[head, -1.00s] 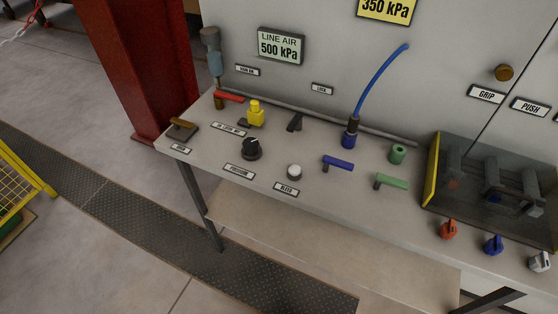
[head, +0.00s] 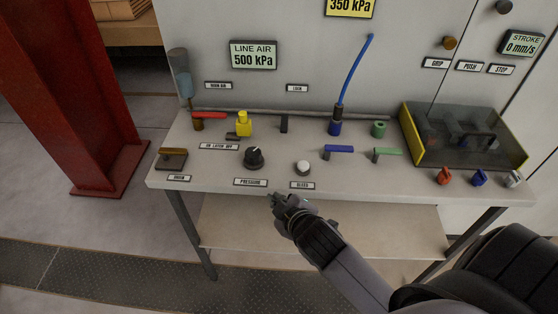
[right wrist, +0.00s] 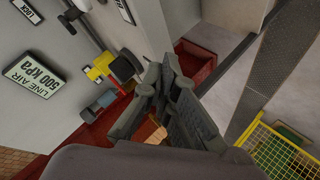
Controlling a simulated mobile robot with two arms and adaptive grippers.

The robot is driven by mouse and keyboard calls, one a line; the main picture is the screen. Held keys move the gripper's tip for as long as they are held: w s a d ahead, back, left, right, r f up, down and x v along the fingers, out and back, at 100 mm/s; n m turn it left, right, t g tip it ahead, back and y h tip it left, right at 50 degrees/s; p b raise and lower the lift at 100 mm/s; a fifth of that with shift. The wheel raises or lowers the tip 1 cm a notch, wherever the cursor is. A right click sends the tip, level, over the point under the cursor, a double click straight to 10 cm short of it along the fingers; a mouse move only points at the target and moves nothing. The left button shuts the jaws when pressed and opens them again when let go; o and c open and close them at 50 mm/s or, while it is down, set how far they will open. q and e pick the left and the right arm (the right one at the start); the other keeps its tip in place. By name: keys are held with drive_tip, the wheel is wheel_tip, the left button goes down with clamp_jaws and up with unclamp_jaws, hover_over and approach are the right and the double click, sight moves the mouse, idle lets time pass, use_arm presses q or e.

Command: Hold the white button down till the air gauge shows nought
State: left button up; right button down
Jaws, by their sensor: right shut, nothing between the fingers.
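The white button (head: 303,166) sits in a dark collar on the bench top, above a label reading BLEED. The line air gauge (head: 253,54) on the panel behind reads 500 kPa; it also shows tilted in the right wrist view (right wrist: 34,72). A yellow display (head: 350,7) at the top edge reads 350 kPa. My right gripper (head: 277,199) is shut and empty, at the bench's front edge, below and left of the white button and apart from it. Its fingers also show in the right wrist view (right wrist: 155,82). My left gripper is in neither view.
A black pressure knob (head: 254,157) stands left of the button, and a blue-handled valve (head: 338,151) right of it. A yellow valve (head: 243,123) and a red lever (head: 209,115) stand farther back. A yellow-edged clear box (head: 410,137) is at the right. A red column (head: 70,90) stands left.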

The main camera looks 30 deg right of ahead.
drive_tip(key=w+a+r+n+t+y, duration=0.3)
drive_tip(key=w+r+n+t, duration=0.15)
drive_tip(key=r+n, duration=0.4)
drive_tip(key=w+a+r+n+t+y, duration=0.3)
drive_tip(key=w+a+r+n+t, duration=0.15)
drive_tip(key=r, duration=0.75)
drive_tip(key=s+a+r+n+g+y, duration=0.25)
drive_tip(key=a+n+g+y, duration=0.4)
drive_tip(key=n, duration=0.85)
drive_tip(key=s+a+r+n+g+y, duration=0.1)
drive_tip(key=a+r+n+g+y, duration=0.2)
drive_tip(key=a+n+g+y, duration=0.75)
drive_tip(key=w+d+f+n+g+h, duration=0.1)
drive_tip(key=d+f+n+g+h, duration=0.1)
drive_tip(key=d+f+n+h, duration=1.25)
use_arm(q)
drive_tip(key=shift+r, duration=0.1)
use_arm(e)
drive_tip(key=d+r+n+h, duration=0.2)
drive_tip(key=d+h, duration=0.1)
drive_tip(key=d, duration=0.7)
drive_tip(key=d+r+n+g+h, duration=0.1)
drive_tip(key=d+r+n+h, duration=0.1)
drive_tip(key=d, duration=0.9)
drive_tip(key=shift+w+r+n+h, duration=0.45)
drive_tip(key=shift+r+h, duration=0.4)
drive_tip(key=shift+h, duration=0.4)
